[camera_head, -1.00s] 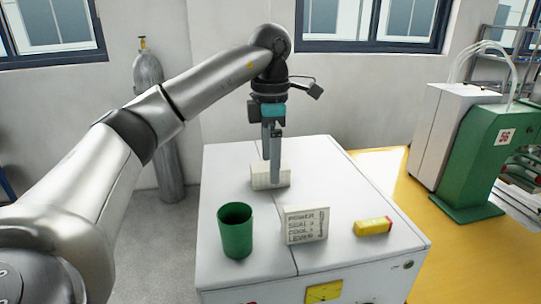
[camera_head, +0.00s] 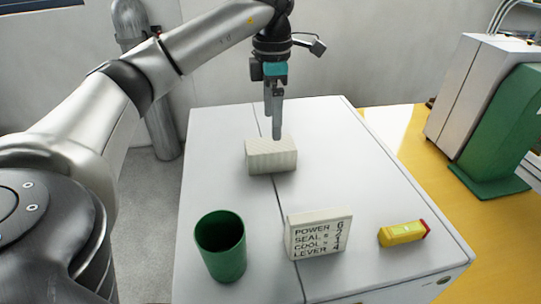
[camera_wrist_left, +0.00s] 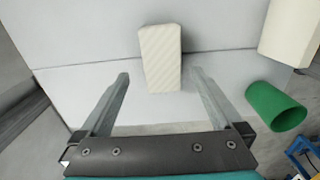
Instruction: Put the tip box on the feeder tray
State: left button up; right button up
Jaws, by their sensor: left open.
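A cream ribbed block (camera_head: 271,157) lies on the white cabinet top; it may be the tip box, though no label shows. A small yellow box with a red end (camera_head: 402,234) lies at the front right. I cannot tell which one is the tip box. My left gripper (camera_head: 275,136) points down with its tips over the ribbed block's back edge, apart from it as far as I can see. In the left wrist view the open, empty fingers (camera_wrist_left: 160,76) spread either side of the ribbed block (camera_wrist_left: 161,50), which lies beyond them. I cannot identify a feeder tray. My right gripper is not in view.
A green cup (camera_head: 221,246) stands at the cabinet's front left. A cream sign card (camera_head: 318,236) stands upright beside it. A green machine (camera_head: 500,135) stands at the right on yellow floor.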

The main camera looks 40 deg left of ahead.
aim_at(270, 144)
pick_arm(q)
notch_tip(270, 144, down, 4)
jog(key=shift+f, duration=0.2)
jog(key=shift+s+f+p, duration=0.15)
jog(key=shift+f+p, duration=0.1)
jog(key=shift+f, duration=1.1)
jog(key=shift+s+f+p, duration=0.1)
jog(key=shift+f+p, duration=0.15)
jog(key=shift+f, duration=1.05)
jog(key=shift+r, duration=0.1)
jog(key=c, duration=1.4)
